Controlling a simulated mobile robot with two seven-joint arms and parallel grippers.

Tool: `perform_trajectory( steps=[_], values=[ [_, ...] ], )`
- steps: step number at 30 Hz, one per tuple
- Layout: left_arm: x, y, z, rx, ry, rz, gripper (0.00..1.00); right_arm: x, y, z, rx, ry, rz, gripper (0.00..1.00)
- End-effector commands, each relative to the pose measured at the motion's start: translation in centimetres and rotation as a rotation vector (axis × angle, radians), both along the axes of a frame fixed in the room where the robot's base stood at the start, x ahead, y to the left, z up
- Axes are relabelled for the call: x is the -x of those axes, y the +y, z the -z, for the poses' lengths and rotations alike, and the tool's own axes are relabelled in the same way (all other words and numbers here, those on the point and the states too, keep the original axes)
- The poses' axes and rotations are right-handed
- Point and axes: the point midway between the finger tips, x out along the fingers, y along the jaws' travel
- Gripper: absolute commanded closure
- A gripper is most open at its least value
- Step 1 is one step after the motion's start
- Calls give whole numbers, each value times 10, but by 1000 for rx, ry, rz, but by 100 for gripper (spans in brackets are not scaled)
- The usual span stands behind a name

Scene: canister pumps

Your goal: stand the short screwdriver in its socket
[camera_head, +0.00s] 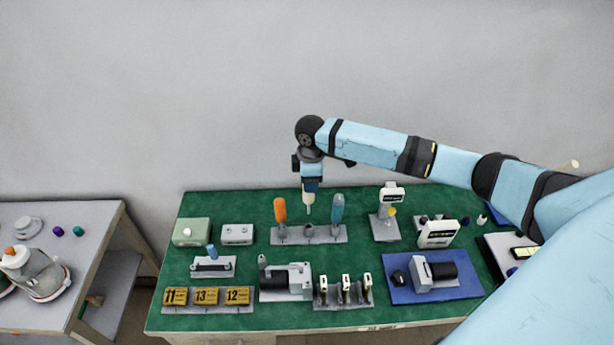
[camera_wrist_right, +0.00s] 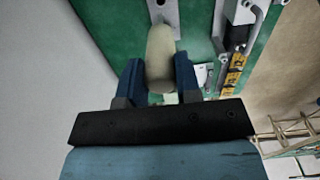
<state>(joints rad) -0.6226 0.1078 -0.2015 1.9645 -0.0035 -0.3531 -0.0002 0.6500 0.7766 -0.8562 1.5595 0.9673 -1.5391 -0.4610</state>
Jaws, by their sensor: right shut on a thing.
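The short screwdriver (camera_head: 308,198) has a cream handle and hangs roughly upright from my right gripper (camera_head: 311,187), shaft pointing down. In the right wrist view the cream handle (camera_wrist_right: 160,55) sits between the two blue fingers of the gripper (camera_wrist_right: 158,82), which is shut on it. The grey socket rack (camera_head: 291,236) stands below on the green table. Its middle socket (camera_head: 309,231) is empty and lies under the screwdriver, with a gap between tip and rack. The rack also shows at the top of the wrist view (camera_wrist_right: 171,14). My left gripper is not in view.
An orange-handled screwdriver (camera_head: 280,209) and a teal-handled one (camera_head: 338,208) stand in the rack on either side. A grey stand with a white-headed device (camera_head: 387,227) is to the right. A grey pump (camera_head: 297,281) lies in front. The wall is behind.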

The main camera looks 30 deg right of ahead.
Motion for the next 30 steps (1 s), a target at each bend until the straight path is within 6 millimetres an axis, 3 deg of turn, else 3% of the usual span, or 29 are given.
perform_trajectory(
  steps=[11,21,30],
  values=[
    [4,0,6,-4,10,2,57,0,0,6,-1,0,1,93],
    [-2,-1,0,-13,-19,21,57,0,-1,30,0,0,0,93],
    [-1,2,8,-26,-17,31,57,1,0,51,-1,1,0,93]
  ],
)
